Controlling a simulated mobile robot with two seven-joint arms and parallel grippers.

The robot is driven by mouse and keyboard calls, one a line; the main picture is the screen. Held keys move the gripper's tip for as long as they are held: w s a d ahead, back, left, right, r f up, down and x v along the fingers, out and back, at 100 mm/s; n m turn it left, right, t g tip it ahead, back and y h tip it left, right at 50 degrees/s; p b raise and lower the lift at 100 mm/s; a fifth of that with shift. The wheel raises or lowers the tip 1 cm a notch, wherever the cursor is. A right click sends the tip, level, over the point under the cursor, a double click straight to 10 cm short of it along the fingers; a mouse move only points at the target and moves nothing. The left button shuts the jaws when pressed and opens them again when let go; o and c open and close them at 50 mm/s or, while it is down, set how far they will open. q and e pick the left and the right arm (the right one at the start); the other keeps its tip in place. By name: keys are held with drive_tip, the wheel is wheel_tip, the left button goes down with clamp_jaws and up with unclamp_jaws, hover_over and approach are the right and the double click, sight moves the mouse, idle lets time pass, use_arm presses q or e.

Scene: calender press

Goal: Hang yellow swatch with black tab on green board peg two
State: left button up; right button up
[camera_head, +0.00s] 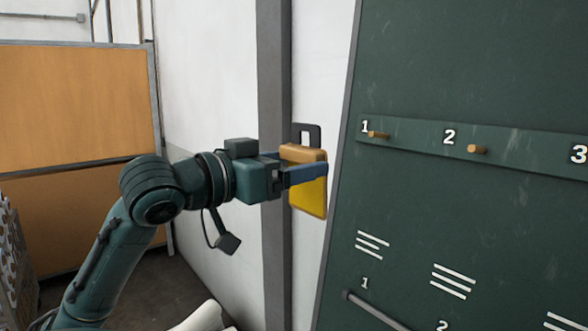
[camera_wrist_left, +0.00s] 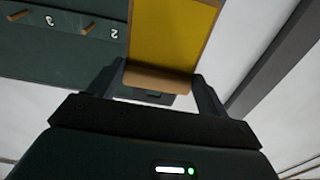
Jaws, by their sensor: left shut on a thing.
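The yellow swatch (camera_head: 309,195) is held upright in my left gripper (camera_head: 306,172), which is shut on it just below its tan top edge. Its black tab (camera_head: 307,133) with a slot stands up above the swatch. In the left wrist view the swatch (camera_wrist_left: 170,38) sits between the two fingers (camera_wrist_left: 155,88). The green board (camera_head: 440,70) fills the right of the head view. Peg two (camera_head: 477,149) is a bare wooden peg right of the swatch, under the number 2. It also shows in the left wrist view (camera_wrist_left: 89,28). The right gripper is not in view.
Peg one (camera_head: 378,134) is bare and lies between the swatch and peg two. The board's left edge (camera_head: 337,170) is just right of the swatch. A lower rod (camera_head: 372,308) juts from the board. An orange panel (camera_head: 75,110) stands at the left.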

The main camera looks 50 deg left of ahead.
use_arm(q)
drive_tip(key=shift+s+a+r+b, duration=0.15)
drive_tip(key=shift+s+b, duration=0.35)
drive_tip(key=shift+s, duration=0.3)
drive_tip(key=shift+s+d+r+b, duration=0.15)
drive_tip(key=shift+s+b, duration=0.35)
drive_tip(key=shift+s, duration=0.3)
drive_tip(key=shift+a, duration=0.1)
drive_tip(key=b, duration=0.3)
approach(296, 159)
drive_tip(key=shift+s+a, duration=0.1)
drive_tip(key=shift+s, duration=0.1)
drive_tip(key=shift+f, duration=0.1)
idle(0.8)
